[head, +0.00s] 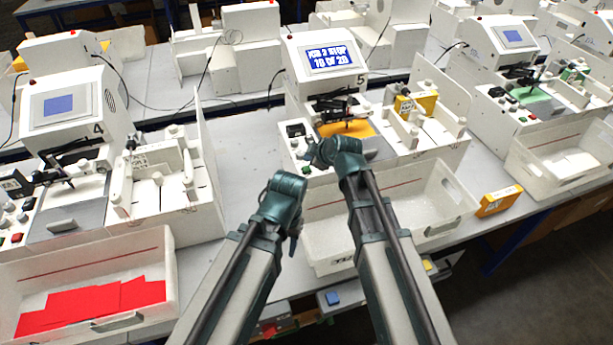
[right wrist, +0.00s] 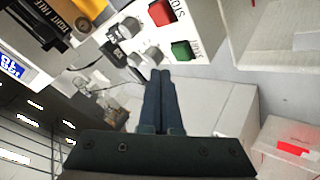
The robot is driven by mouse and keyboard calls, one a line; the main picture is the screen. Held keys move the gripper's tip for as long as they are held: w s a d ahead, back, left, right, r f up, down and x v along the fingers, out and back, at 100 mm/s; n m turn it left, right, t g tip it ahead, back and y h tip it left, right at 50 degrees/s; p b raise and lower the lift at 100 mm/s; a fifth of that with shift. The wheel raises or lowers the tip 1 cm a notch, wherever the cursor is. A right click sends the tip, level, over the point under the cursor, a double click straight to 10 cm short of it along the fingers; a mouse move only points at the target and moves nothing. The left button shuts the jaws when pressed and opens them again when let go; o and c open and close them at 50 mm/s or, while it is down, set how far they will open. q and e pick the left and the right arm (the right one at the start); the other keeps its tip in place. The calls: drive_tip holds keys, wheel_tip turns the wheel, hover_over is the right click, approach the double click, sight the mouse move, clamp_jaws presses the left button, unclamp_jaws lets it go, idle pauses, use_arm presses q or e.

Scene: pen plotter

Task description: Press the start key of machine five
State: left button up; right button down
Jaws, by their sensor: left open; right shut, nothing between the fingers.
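Machine five (head: 327,55) stands in the middle of the head view, its blue screen reading "JOB 3 STOP 10 OF 20". In the right wrist view its white key panel (right wrist: 205,25) carries a green start key (right wrist: 182,50) and a red stop key (right wrist: 162,12). The green key also shows in the head view (head: 307,170). My right gripper (head: 312,153) is shut and empty at the panel; its fingertips (right wrist: 160,74) appear just below and left of the green key, with a small visible gap. My left gripper (head: 294,243) is open in front of the machine's bin, partly hidden.
A white bin (head: 440,215) stands in front of machine five. Machine four (head: 70,100) is at left, with red sheets in its bin. A yellow box (head: 498,200) lies right of the bin.

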sight(309, 170)
use_arm(q)
drive_tip(key=shift+f+b, duration=0.35)
drive_tip(key=shift+f, duration=0.45)
use_arm(e)
drive_tip(key=shift+f, duration=0.8)
idle(0.6)
use_arm(q)
drive_tip(key=shift+f+b, duration=0.35)
drive_tip(key=shift+b, duration=0.05)
use_arm(e)
drive_tip(key=shift+f, duration=0.35)
use_arm(q)
drive_tip(key=shift+f+b, duration=0.4)
drive_tip(key=shift+f, duration=0.05)
use_arm(e)
drive_tip(key=shift+f, duration=0.45)
drive_tip(key=shift+r, duration=0.1)
use_arm(q)
drive_tip(key=shift+r+p, duration=0.85)
use_arm(e)
drive_tip(key=shift+r, duration=0.8)
wheel_tip(309, 170, up, 5)
drive_tip(key=p, duration=0.5)
use_arm(q)
wheel_tip(309, 170, up, 5)
